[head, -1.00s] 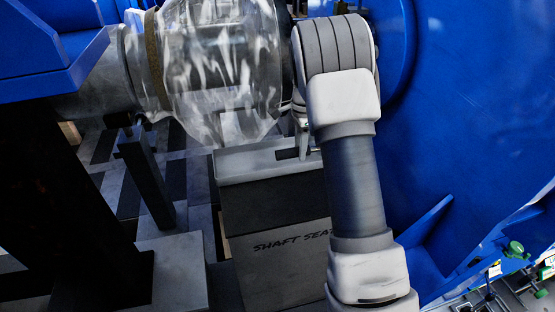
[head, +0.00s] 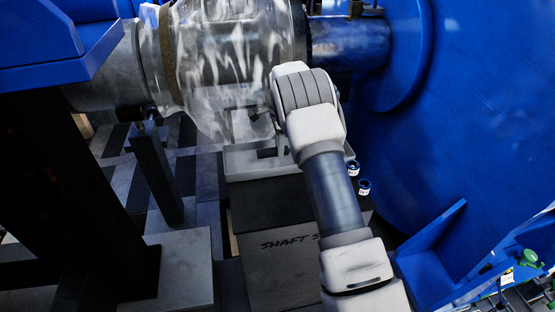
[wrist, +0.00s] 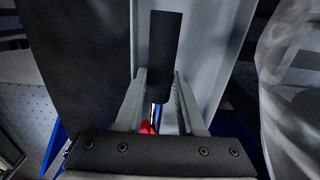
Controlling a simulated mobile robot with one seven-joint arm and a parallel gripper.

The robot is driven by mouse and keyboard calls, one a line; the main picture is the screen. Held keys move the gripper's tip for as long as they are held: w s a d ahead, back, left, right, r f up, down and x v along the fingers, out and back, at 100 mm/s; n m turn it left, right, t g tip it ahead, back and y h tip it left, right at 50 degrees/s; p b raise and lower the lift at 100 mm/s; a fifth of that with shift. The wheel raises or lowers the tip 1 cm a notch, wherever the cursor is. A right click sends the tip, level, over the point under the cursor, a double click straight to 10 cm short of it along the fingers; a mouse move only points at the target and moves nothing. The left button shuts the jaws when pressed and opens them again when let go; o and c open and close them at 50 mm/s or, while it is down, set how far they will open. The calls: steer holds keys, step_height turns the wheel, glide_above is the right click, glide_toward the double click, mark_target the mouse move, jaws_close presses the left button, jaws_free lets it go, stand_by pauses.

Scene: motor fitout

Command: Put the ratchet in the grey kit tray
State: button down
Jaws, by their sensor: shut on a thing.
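The grey kit tray (head: 240,166) sits on the dark top of the block under the plastic-wrapped shaft. In the head view my wrist hides most of the gripper and the ratchet.
The plastic-wrapped shaft (head: 215,65) hangs close above and left of my wrist. Two small cans (head: 363,187) stand on the block right of my arm. A large blue housing (head: 480,110) fills the right side. A dark post (head: 152,170) stands at left.

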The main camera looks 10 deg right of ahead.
mark_target(277, 166)
steer(key=shift+w+a+f, duration=0.2)
steer(key=shift+w+a, duration=0.05)
steer(key=shift+a, duration=0.05)
steer(key=shift+f+b, duration=0.55)
steer(key=shift+f, duration=1.4)
steer(key=c, duration=0.5)
jaws_free()
steer(key=shift+s+f, duration=0.1)
steer(key=shift+f, duration=0.05)
